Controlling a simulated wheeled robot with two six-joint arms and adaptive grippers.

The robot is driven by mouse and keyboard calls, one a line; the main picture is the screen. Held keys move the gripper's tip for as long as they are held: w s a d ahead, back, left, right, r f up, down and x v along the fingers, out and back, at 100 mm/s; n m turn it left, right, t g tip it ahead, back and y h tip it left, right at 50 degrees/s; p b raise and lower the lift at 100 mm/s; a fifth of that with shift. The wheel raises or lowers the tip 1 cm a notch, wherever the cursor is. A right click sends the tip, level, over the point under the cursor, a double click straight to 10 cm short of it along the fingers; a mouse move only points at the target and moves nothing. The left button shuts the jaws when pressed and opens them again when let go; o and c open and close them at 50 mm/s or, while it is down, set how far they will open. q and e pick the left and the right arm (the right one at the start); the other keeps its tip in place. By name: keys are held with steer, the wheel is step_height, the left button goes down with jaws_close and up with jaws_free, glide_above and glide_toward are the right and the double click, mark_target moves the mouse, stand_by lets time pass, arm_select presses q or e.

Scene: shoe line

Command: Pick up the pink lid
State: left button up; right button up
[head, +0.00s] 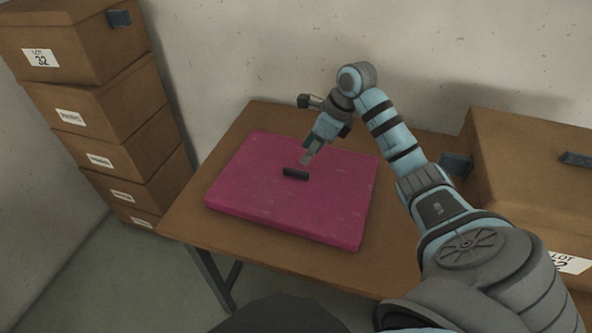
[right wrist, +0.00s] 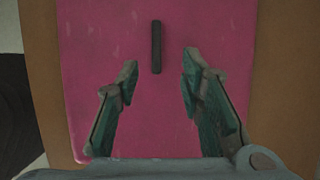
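The pink lid (head: 250,205) lies flat on a brown table and has a short dark handle (head: 296,173) in its middle. In the right wrist view the lid (right wrist: 206,28) fills most of the picture, with the handle (right wrist: 156,46) upright in the frame. My right gripper (head: 306,160) is above the lid, close to the handle. In the right wrist view my right gripper (right wrist: 160,72) is open, its fingers apart to either side of the handle's lower end, with nothing between them gripped. My left gripper is not in view.
The table (head: 190,222) has bare margins around the lid. A stack of brown boxes (head: 108,108) stands to the left of the table. A large brown box (head: 530,165) with dark handles stands at the right. A wall (head: 270,50) rises behind the table.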

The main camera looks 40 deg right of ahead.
mark_target(296, 170)
steer(key=x, duration=0.5)
steer(key=b+x, duration=0.1)
steer(key=x, duration=0.1)
steer(key=shift+a+f, duration=0.35)
steer(key=shift+f, duration=0.05)
jaws_close()
